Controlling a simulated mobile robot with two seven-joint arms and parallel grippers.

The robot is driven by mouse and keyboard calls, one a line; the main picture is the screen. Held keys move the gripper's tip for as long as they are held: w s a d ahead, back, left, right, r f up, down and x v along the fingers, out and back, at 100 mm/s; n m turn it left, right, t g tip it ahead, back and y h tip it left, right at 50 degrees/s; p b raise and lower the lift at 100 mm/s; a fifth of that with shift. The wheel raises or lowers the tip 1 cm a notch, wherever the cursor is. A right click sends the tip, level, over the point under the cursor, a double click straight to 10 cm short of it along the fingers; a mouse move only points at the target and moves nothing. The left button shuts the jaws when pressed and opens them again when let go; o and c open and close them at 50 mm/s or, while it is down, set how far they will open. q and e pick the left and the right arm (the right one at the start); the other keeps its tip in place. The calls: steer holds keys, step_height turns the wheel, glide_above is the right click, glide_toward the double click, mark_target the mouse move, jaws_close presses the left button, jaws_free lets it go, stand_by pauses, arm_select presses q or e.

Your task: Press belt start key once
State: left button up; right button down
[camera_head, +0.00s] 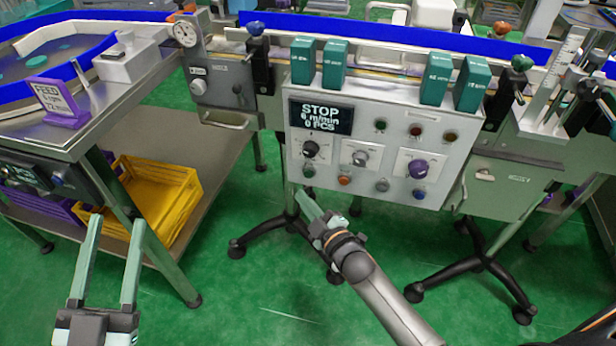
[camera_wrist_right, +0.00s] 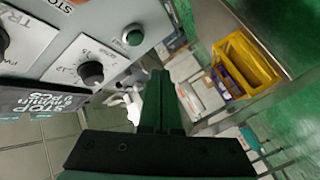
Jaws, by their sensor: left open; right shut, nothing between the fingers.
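The control panel (camera_head: 360,150) hangs on the front of the conveyor machine. Its display (camera_head: 320,116) reads STOP, 0 m/min, 0 PCS. A green key (camera_head: 308,171) sits at the panel's lower left, below a black knob (camera_head: 311,148). I cannot read which key is marked belt start. My right gripper (camera_head: 304,195) is shut and empty, its tips just below the green key in the head view. In the right wrist view the closed fingers (camera_wrist_right: 160,76) lie beside the green key (camera_wrist_right: 133,36), with a gap in the picture. My left gripper (camera_head: 118,218) is open and empty at the lower left.
An orange key (camera_head: 344,181), a grey key (camera_head: 383,185) and a blue key (camera_head: 419,194) share the lower row. Several green cartons (camera_head: 303,62) stand above the panel. A yellow crate (camera_head: 160,195) sits on the left table's shelf. Machine legs stand behind my right arm.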

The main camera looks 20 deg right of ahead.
mark_target(309, 174)
arm_select(q)
steer(key=shift+s+d+r+m+t+h, duration=0.15)
steer(key=shift+s+r+m+h, duration=0.2)
steer(key=shift+r, duration=0.25)
steer(key=shift+s+a+r+m+t+h, duration=0.1)
steer(key=shift+s+r+m+h, duration=0.25)
steer(key=shift+r, duration=0.25)
steer(key=shift+s+d+r+m+t+h, duration=0.15)
steer(key=shift+s+r+m+h, duration=0.1)
steer(key=shift+r+h, duration=0.25)
arm_select(e)
steer(key=shift+w+d, duration=0.5)
steer(key=shift+w, duration=0.25)
steer(key=shift+w+d, duration=0.5)
steer(key=shift+w, duration=0.25)
arm_select(q)
steer(key=shift+r, duration=0.1)
arm_select(e)
steer(key=shift+w+d, duration=0.25)
steer(key=shift+w, duration=0.1)
